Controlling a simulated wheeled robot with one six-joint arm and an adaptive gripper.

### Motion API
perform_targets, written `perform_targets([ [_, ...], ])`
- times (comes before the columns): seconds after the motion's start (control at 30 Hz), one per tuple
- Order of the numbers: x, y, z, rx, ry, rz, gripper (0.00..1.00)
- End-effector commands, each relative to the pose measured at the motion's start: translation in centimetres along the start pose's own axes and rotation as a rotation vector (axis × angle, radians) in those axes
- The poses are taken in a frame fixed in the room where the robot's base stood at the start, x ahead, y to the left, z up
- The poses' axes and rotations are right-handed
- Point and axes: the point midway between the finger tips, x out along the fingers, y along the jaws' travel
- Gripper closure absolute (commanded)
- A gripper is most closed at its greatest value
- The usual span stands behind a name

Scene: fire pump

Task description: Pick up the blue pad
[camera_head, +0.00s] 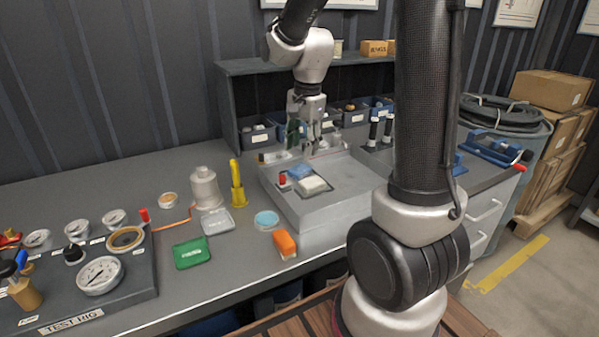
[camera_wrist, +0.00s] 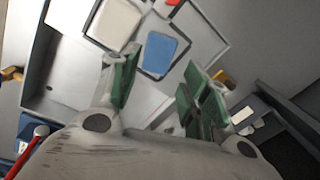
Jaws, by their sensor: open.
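The blue pad (camera_head: 300,171) lies on the raised grey tray (camera_head: 338,197), beside a white pad (camera_head: 312,185). In the wrist view the blue pad (camera_wrist: 164,55) shows just ahead of the fingers, with the white pad (camera_wrist: 114,22) to its left. My gripper (camera_head: 303,136) is above the back part of the tray, behind the blue pad in the head view. Its green-padded fingers also show in the wrist view (camera_wrist: 160,90), spread apart with nothing between them. The pad is beyond the fingertips and not touched.
A small red item (camera_head: 282,180) stands left of the pads on the tray. A yellow tool (camera_head: 237,184), an orange block (camera_head: 285,244) and a green pad (camera_head: 192,252) are on the bench to the left. Grey bins (camera_head: 258,136) and a shelf stand behind.

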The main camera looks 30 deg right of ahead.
Motion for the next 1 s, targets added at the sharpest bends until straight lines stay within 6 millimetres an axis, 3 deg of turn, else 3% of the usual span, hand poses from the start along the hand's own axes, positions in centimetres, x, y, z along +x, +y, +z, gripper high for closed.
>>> perform_targets([
  [0.4, 6.0, 0.3, 0.0, -0.004, -0.002, 0.004, 0.54],
  [0.73, 6.9, 0.3, 0.0, -0.004, -0.001, 0.001, 0.54],
  [0.87, 6.8, 0.2, 0.0, -0.005, 0.0, 0.001, 0.76],
  [1.0, 6.8, 0.2, 0.0, -0.005, 0.0, 0.001, 0.79],
])
